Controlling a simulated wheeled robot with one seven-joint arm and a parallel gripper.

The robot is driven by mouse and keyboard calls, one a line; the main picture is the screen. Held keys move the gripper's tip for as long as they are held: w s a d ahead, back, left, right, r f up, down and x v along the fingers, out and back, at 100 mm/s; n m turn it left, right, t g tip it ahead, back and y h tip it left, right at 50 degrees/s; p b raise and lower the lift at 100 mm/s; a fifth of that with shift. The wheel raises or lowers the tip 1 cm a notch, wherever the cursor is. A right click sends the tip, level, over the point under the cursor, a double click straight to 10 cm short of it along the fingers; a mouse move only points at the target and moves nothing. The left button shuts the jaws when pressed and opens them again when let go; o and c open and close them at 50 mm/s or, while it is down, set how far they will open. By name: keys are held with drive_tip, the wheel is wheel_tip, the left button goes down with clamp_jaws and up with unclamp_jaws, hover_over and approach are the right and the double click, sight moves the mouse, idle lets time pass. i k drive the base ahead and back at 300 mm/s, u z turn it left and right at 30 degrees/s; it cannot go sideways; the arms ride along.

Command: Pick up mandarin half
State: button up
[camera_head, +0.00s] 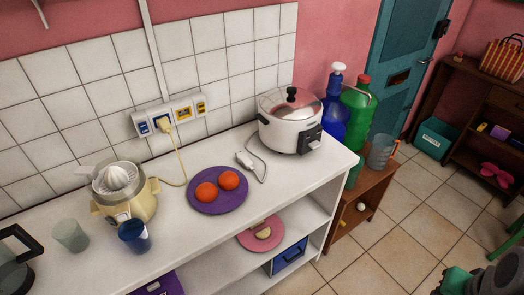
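Two round orange fruits, a left one (206,191) and a right one (229,180), lie side by side on a purple plate (205,208) on the white counter. They look like mandarins; I cannot tell whether either is a half. A small pale cut piece (263,234) lies on a pink plate (272,242) on the shelf below the counter; it is too small to identify surely. My gripper (456,282) appears as a dark and green shape at the bottom right corner, partly cut off and far from the plates. Its opening does not show clearly.
A cream juicer (124,193), blue cup (134,237) and clear cup (70,236) stand left of the purple plate. A rice cooker (290,122) stands right, with its cord and plug near the plate. Bottles (357,110) stand beyond the counter's right end. The tiled floor (405,215) is open.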

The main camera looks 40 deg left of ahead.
sight(228, 180)
drive_tip(key=i, duration=2.1)
drive_tip(key=u, duration=5.1)
drive_tip(key=i, duration=1)
